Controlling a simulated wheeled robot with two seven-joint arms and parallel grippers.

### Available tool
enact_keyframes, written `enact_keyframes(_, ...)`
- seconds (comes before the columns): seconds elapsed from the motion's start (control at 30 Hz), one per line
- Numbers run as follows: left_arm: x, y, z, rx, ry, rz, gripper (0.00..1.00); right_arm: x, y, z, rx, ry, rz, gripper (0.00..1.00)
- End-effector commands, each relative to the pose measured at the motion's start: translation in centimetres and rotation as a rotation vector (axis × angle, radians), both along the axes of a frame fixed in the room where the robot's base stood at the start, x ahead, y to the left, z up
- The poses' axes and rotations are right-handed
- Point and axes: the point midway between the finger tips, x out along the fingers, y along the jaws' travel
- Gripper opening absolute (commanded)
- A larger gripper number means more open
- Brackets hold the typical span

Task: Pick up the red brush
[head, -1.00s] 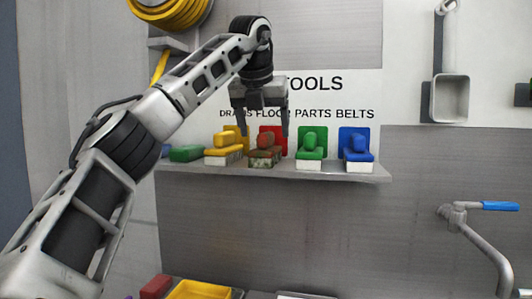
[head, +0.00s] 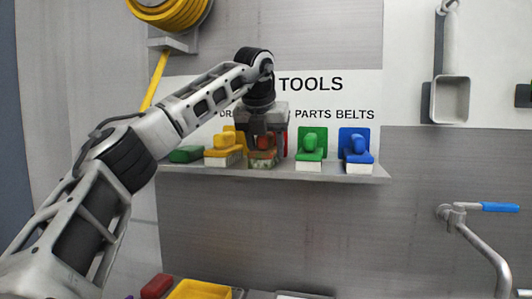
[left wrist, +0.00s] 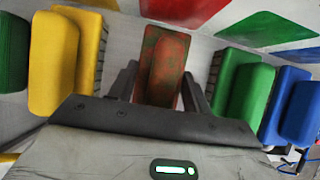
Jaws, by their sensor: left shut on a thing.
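The red brush (head: 262,157) stands on the wall shelf (head: 300,173) between the yellow brush (head: 224,151) and the green brush (head: 310,150). It looks dull, brownish red and stained. In the left wrist view, the red brush (left wrist: 164,62) sits between the two dark fingers. My left gripper (head: 264,146) points down over it and is shut on its handle. The left gripper also shows in the left wrist view (left wrist: 160,85). The brush's bristles still appear to rest on the shelf. My right gripper is not in view.
A blue brush (head: 356,150) stands to the right, and a green item (head: 186,154) lies at the shelf's left end. Neighbouring brushes are close on both sides. A tap with a blue handle (head: 500,207) is at the right. A yellow tray (head: 198,290) is below.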

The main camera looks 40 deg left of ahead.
Motion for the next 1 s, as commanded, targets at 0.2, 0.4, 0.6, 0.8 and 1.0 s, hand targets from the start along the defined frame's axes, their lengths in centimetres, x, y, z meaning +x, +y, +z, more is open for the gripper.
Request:
enact_keyframes(0.2, 0.0, 0.0, 0.2, 0.000, -0.002, 0.000, 0.19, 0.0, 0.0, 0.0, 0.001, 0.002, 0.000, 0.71)
enact_keyframes(0.4, 0.1, -0.1, 1.5, -0.001, -0.005, -0.001, 0.19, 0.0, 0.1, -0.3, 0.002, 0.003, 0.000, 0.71)
enact_keyframes(0.6, -0.9, -1.0, 4.7, 0.002, -0.008, -0.005, 0.19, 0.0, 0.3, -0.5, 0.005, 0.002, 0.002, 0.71)
enact_keyframes(0.8, -3.5, -3.1, 8.7, 0.001, -0.006, -0.004, 0.19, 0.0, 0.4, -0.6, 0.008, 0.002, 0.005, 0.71)
enact_keyframes(1.0, -6.8, -5.8, 10.7, 0.004, -0.007, -0.002, 0.19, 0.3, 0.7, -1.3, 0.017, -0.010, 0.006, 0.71)
